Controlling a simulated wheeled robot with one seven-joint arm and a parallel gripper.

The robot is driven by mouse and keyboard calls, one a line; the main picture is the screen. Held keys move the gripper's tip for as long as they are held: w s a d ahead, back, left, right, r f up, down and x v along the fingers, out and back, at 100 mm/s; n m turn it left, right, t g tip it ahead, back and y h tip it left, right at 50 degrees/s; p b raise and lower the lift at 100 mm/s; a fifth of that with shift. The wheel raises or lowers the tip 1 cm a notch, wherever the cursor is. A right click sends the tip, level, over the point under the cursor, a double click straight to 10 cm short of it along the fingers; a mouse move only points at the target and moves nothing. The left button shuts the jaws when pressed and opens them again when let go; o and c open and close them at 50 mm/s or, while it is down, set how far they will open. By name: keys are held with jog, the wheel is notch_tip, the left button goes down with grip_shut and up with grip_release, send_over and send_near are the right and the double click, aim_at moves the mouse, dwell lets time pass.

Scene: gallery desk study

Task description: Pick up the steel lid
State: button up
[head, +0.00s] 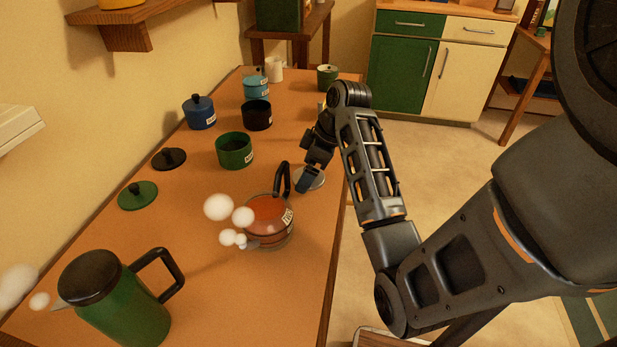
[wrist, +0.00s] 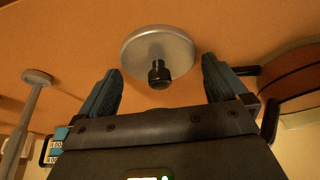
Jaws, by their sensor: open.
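The steel lid (wrist: 150,45) is a pale grey disc with a black knob (wrist: 159,74), lying on the orange desk top. In the wrist view it is just ahead of my open gripper (wrist: 160,82), with the knob between the lines of the two fingers and apart from both. In the head view the lid (head: 310,179) shows as a grey disc near the desk's right edge, partly hidden by my gripper (head: 305,185). Nothing is held.
A copper-orange teapot (head: 268,222) with a black handle stands close beside the lid. A green pot (head: 234,150), a black lid (head: 168,159), a green lid (head: 138,195) and a large green jug (head: 113,300) are on the desk (head: 190,235). White puffs hang near the spouts.

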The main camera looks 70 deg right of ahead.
jog(key=c, duration=0.8)
jog(key=shift+r, duration=0.15)
